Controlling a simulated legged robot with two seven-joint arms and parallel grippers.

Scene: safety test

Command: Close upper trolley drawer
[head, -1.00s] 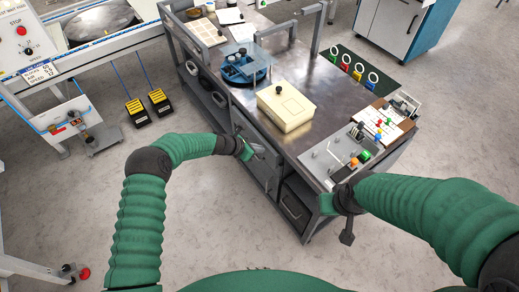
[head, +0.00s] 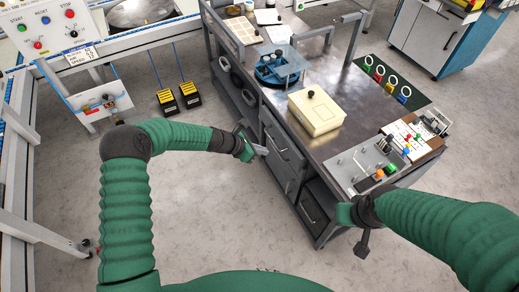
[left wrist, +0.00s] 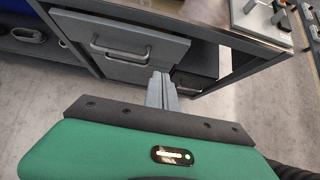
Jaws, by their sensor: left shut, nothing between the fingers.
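The trolley (head: 348,62) stands right of centre in the head view, its drawer side facing my left arm. The upper drawer (head: 283,139) has a grey front with a bar handle. In the left wrist view the upper drawer (left wrist: 125,42) fills the upper middle and seems to stand slightly proud of the panel below; how far is unclear. My left gripper (head: 262,151) is shut and empty, just left of the drawer front. In the wrist view its fingertips (left wrist: 160,78) appear below the handle's right end; contact cannot be told. My right gripper (head: 363,243) hangs by the trolley's near corner, its fingers unclear.
A lower drawer (head: 312,208) sits at the trolley's near end. A cream box (head: 317,116), a blue fixture (head: 277,68) and a switch panel (head: 362,165) stand on top. Yellow-black pedals (head: 180,98) lie on the floor at left. The floor before the drawers is clear.

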